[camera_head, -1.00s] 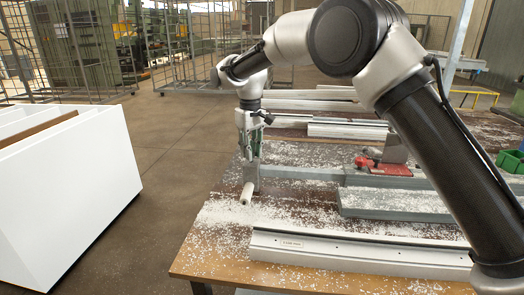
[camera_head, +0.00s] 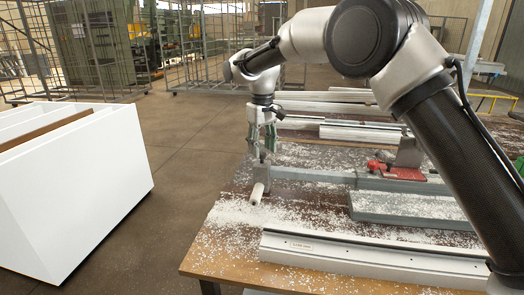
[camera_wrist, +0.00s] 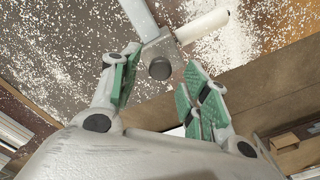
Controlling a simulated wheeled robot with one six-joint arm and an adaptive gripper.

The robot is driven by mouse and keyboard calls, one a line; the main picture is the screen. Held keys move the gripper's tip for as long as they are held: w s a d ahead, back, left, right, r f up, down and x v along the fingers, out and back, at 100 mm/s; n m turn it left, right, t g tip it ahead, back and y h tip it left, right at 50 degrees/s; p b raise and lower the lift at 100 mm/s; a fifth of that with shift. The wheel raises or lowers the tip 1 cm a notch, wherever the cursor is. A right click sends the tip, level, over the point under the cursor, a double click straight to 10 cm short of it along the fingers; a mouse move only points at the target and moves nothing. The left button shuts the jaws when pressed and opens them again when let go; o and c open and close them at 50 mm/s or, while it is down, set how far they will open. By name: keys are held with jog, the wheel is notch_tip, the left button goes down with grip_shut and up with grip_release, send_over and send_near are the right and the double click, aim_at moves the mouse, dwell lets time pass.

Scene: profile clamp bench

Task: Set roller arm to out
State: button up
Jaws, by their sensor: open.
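The roller arm is a grey metal bracket (camera_head: 263,176) with a white roller (camera_head: 257,193), at the left end of a long grey bar on the bench. The roller points toward the front of the bench. In the wrist view the bracket (camera_wrist: 159,46) carries a dark round knob (camera_wrist: 158,69), and the white roller (camera_wrist: 205,25) extends to the upper right. My gripper (camera_head: 262,151) is open just above the bracket. In the wrist view its green-padded fingers (camera_wrist: 160,85) stand apart, with the knob between and slightly beyond them. I see no clear contact.
The bench (camera_head: 215,255) is strewn with white chips. A white profile (camera_head: 370,258) lies along its front, and a red clamp (camera_head: 382,166) sits on the bar to the right. A white panelled cart (camera_head: 80,195) stands left across a clear floor aisle.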

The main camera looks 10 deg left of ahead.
notch_tip(320, 180, up, 10)
jog(key=shift+r, duration=0.15)
dwell(0.3)
notch_tip(320, 180, down, 6)
jog(key=s+d+r, duration=0.1)
jog(key=s+d+r+m, duration=0.1)
jog(key=s+d, duration=0.3)
jog(key=d, duration=0.6)
jog(key=s+d+r+m, duration=0.1)
jog(key=s+d, duration=0.3)
jog(key=d, duration=0.6)
jog(key=s+d+r+m, duration=0.15)
jog(key=s+d, duration=0.25)
jog(key=d, duration=0.5)
jog(key=s+d+r+m+t, duration=0.1)
jog(key=s+d+m+t, duration=0.3)
jog(key=s+d, duration=1.5)
jog(key=shift+s+d+r+m, duration=0.2)
jog(key=shift+d+r+m, duration=0.15)
jog(key=shift+d+m, duration=0.45)
